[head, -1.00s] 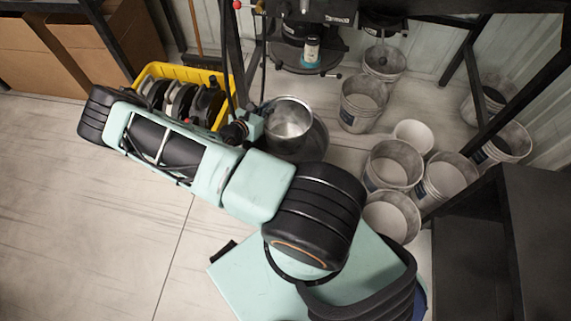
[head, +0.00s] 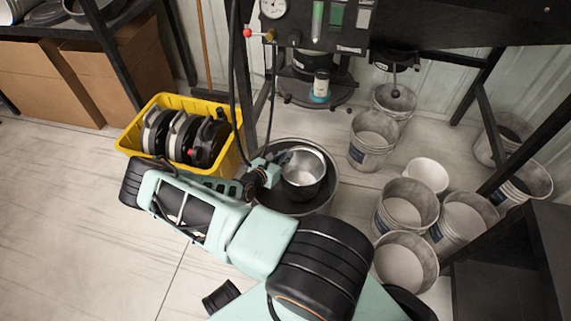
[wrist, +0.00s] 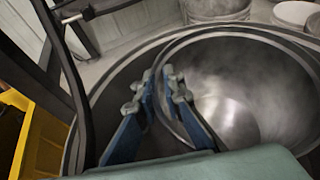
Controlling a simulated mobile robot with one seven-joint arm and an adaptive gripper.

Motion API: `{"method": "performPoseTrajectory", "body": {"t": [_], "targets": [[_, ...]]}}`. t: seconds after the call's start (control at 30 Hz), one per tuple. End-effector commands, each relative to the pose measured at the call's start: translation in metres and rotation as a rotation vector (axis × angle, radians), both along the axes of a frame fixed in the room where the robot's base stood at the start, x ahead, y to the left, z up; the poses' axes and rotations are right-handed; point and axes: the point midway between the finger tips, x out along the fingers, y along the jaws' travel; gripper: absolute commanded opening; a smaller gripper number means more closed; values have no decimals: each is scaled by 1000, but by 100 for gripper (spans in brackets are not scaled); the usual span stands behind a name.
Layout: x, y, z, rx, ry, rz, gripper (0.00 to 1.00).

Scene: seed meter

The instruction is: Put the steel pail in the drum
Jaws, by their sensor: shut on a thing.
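The steel pail (head: 303,172) is a shiny, open-topped metal pail. In the head view it is over the mouth of the dark round drum (head: 326,198), inside the drum's outline. My gripper (head: 279,161) is shut on the pail's left wall. In the wrist view the blue fingers (wrist: 163,90) pinch the rim of the pail (wrist: 235,95), and the drum's rim (wrist: 105,82) curves around it on the left. The pail looks about upright. I cannot tell whether its base touches the drum's floor.
A yellow crate (head: 131,136) with several reels stands left of the drum. Several grey buckets (head: 407,205) stand to the right. A machine with a gauge (head: 273,8) and hanging cables is behind. Open floor (head: 60,220) lies at the left.

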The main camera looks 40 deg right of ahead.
Motion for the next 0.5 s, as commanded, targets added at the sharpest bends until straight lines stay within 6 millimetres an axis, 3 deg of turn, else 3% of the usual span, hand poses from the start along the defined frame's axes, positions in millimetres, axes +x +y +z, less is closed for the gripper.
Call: {"method": "performPoseTrajectory", "body": {"t": [0.13,0.37,0.4,0.5], "targets": [[0,-1,-25,-1,0,0,0],[0,0,-26,0,-1,0,0],[0,0,-27,2,0,0,12],[0,0,-27,2,0,0,23]]}}
